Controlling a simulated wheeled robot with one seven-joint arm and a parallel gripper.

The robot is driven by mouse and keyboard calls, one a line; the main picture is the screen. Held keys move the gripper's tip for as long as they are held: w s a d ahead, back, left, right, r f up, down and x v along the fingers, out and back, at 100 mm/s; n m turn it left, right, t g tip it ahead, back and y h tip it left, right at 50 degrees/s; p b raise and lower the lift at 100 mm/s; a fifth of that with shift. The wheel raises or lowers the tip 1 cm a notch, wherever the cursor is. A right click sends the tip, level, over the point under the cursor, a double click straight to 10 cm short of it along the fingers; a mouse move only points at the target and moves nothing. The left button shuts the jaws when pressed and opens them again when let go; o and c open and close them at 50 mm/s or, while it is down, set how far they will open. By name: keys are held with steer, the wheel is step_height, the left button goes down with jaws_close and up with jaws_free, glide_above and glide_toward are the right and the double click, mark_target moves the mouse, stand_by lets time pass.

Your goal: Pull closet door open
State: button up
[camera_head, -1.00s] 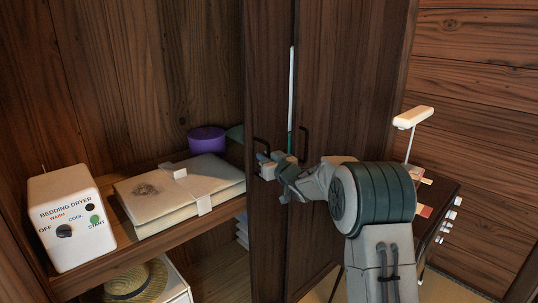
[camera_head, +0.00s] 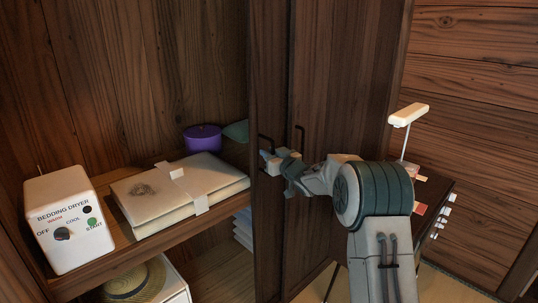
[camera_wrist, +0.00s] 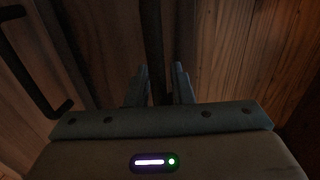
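The closet's brown wooden doors stand side by side: a narrow-looking left panel (camera_head: 267,220) and a wider right panel (camera_head: 345,80). Each has a black bar handle, the left handle (camera_head: 266,141) and the right handle (camera_head: 301,138). My gripper (camera_head: 270,159) is at the lower end of the left handle, in front of the panel. In the wrist view its two fingers (camera_wrist: 159,86) stand apart, with a dark vertical bar (camera_wrist: 153,45) between or just beyond them. Contact cannot be made out. Another black handle (camera_wrist: 28,65) shows at the left there.
The closet is open at the left. Its shelf holds a white bedding dryer (camera_head: 68,220), folded bedding (camera_head: 180,190) and a purple round container (camera_head: 202,139). A straw hat (camera_head: 135,281) lies below. A dark table (camera_head: 437,197) with a white lamp (camera_head: 409,115) stands at the right.

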steer(key=v, duration=1.3)
steer(key=shift+s+d+b, duration=0.25)
steer(key=shift+s+b, duration=0.05)
steer(key=shift+b, duration=0.1)
steer(key=s+d+r+m+g+h+p, duration=0.25)
steer(key=s+d+h, duration=0.2)
steer(key=s, duration=0.25)
steer(key=s+d+r+m+g+h+p, duration=0.25)
steer(key=s+h+p, duration=0.2)
steer(key=s, duration=0.25)
steer(key=s+m+g+p, duration=0.1)
steer(key=s+g+p, duration=0.3)
steer(key=s, duration=2.1)
steer(key=f+g, duration=0.1)
steer(key=g, duration=0.2)
steer(key=shift+s+a+m+g, duration=0.3)
steer(key=shift+s+a, duration=0.05)
steer(key=shift+s, duration=0.05)
